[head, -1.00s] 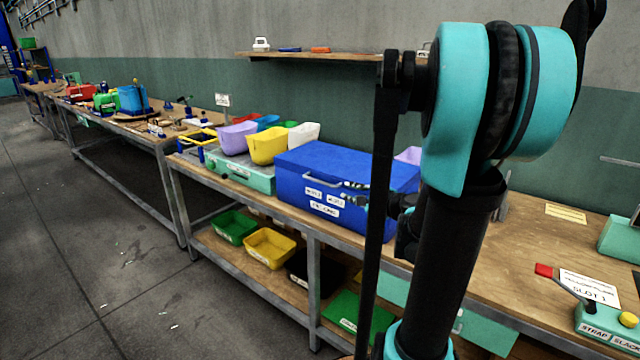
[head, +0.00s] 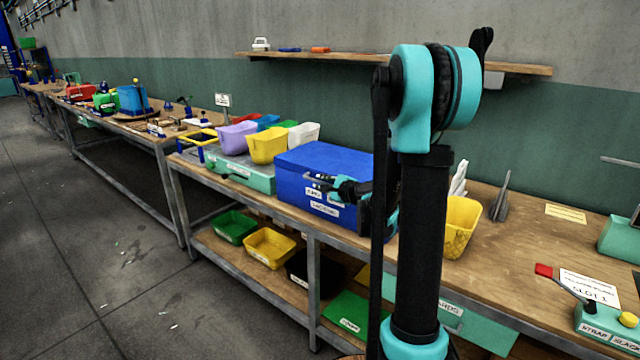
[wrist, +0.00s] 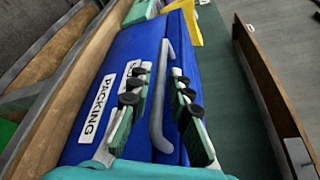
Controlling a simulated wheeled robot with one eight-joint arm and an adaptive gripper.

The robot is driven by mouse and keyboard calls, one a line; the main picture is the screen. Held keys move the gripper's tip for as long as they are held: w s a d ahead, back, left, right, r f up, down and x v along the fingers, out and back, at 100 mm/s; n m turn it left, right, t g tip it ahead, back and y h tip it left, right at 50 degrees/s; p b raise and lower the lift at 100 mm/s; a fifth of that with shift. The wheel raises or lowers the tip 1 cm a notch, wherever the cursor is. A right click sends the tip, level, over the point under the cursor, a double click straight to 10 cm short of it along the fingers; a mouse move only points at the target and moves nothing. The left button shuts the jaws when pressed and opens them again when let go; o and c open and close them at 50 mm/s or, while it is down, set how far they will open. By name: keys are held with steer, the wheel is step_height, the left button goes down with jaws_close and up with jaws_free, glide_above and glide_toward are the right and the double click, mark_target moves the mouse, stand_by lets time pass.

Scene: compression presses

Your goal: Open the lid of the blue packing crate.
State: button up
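The blue packing crate (head: 345,160) stands on the workbench with its lid shut. Its front carries white labels; one reading PACKING shows in the wrist view (wrist: 96,104). A grey bar handle (wrist: 162,110) runs along the front of the crate (wrist: 190,60). My gripper (head: 320,182) is in front of the crate's front face. In the wrist view my gripper (wrist: 162,88) is open, its two green fingers with black pads apart, one on each side of the handle in the picture. I cannot tell whether either finger touches the handle. In the head view the gripper partly hides the handle.
Left of the crate, purple, yellow and white bins (head: 267,146) stand on a pale green case (head: 240,172). A yellow bin (head: 460,228) is right of my arm. A wooden wall shelf (head: 400,63) runs above the bench. Trays (head: 268,247) fill the lower shelf.

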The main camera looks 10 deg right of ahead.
steer(key=shift+w+a+f, duration=0.1)
steer(key=shift+w+a, duration=0.1)
steer(key=shift+w, duration=0.25)
jaws_close()
